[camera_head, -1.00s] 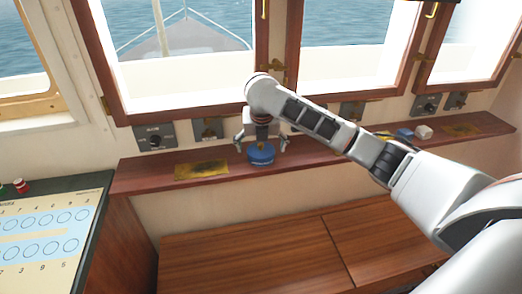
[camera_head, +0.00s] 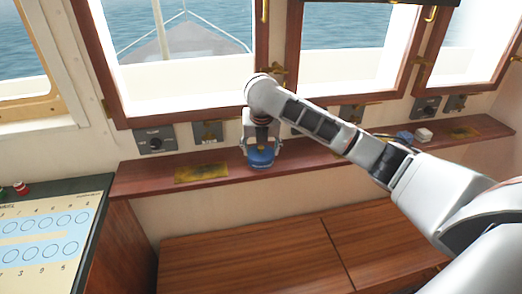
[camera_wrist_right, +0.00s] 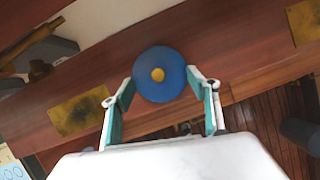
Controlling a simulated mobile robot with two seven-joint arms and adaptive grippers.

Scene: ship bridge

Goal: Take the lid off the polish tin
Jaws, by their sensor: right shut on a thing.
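The polish tin (camera_head: 262,159) is round and blue and stands upright on the wooden ledge (camera_head: 143,182) below the window. In the right wrist view its lid (camera_wrist_right: 150,88) shows as a blue disc with a yellow knob in the middle. My right gripper (camera_head: 262,148) comes down on the tin from above, its two fingers closed in on either side. It is shut on the lid, as far as I can see; the fingers hide the seam between lid and tin. My left gripper is not in view.
A brass plate (camera_head: 202,172) lies on the ledge left of the tin. A white block (camera_head: 423,134) and a small blue thing (camera_head: 404,136) sit farther right, near another brass plate (camera_head: 465,132). Switch boxes (camera_head: 155,140) line the wall behind. Wooden lockers (camera_head: 250,262) are below.

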